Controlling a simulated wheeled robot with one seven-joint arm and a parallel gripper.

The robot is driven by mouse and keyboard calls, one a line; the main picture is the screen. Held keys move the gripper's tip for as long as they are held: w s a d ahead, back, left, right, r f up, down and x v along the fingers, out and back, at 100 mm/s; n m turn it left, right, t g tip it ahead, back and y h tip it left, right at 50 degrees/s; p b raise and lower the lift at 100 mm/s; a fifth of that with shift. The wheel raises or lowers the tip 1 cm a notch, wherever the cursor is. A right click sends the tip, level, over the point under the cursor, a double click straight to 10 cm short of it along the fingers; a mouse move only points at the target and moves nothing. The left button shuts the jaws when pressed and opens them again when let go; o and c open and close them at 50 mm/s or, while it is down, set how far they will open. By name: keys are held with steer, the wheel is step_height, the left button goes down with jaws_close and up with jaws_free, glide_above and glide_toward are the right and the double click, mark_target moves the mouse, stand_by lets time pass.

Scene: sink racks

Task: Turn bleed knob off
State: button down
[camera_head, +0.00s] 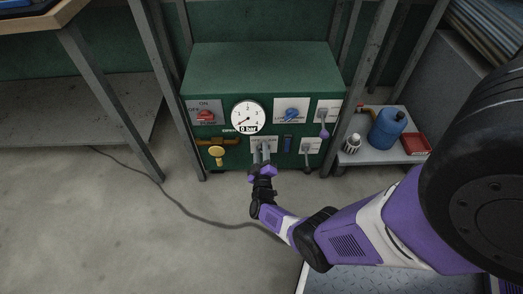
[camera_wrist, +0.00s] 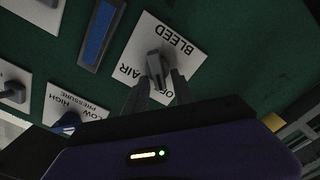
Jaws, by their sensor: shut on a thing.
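The bleed knob (camera_wrist: 155,63) is a small grey knob on a white plate (camera_wrist: 178,40) marked BLEED and AIR, which looks upside down in the wrist view. My gripper (camera_wrist: 158,84) has its two grey fingers on either side of the knob and is shut on it. In the head view my gripper (camera_head: 262,157) reaches the lower middle of the green panel box (camera_head: 262,68), at the white bleed plate (camera_head: 270,140). The fingers hide part of the knob and some lettering. The knob's exact setting is hard to tell.
Around it on the panel are a round gauge (camera_head: 247,116) with a "0 bar" display, a red switch (camera_head: 205,116), a blue knob (camera_head: 291,115), a yellow round part (camera_head: 216,152) and a grey lever (camera_head: 307,151). A blue can (camera_head: 388,130) stands on a shelf at right. A cable (camera_head: 185,212) crosses the floor.

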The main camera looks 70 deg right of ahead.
steer(key=shift+f, duration=0.1)
steer(key=c, duration=1.1)
jaws_free()
steer(key=shift+o, duration=0.2)
steer(key=p+v, duration=0.3)
steer(key=v, duration=0.5)
